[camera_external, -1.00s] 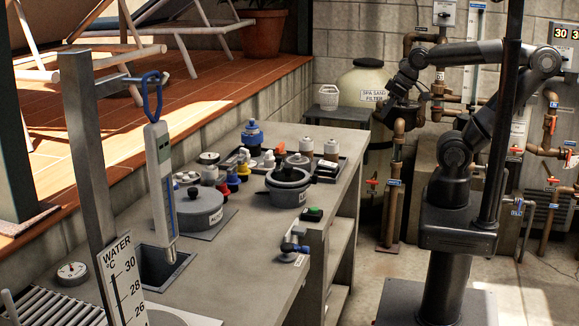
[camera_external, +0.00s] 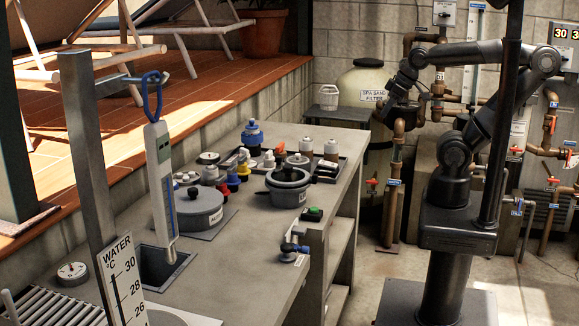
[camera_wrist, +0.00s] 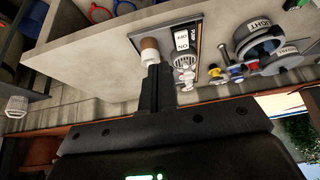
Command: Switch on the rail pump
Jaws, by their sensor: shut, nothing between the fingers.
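A small dark box with a green button (camera_external: 313,214) sits at the bench's right edge. A grey switch box (camera_external: 445,12) is on the back wall, its label too small to read. My gripper (camera_external: 388,113) is in front of the sand filter, beyond the bench's far end, away from the green button. In the wrist view my gripper (camera_wrist: 156,72) is shut and empty; a white and brown cylinder (camera_wrist: 149,48) shows just past the fingertips, contact unclear.
The sand filter (camera_external: 361,101), copper pipes (camera_external: 395,190) and valves crowd the back. Open floor lies right of the bench.

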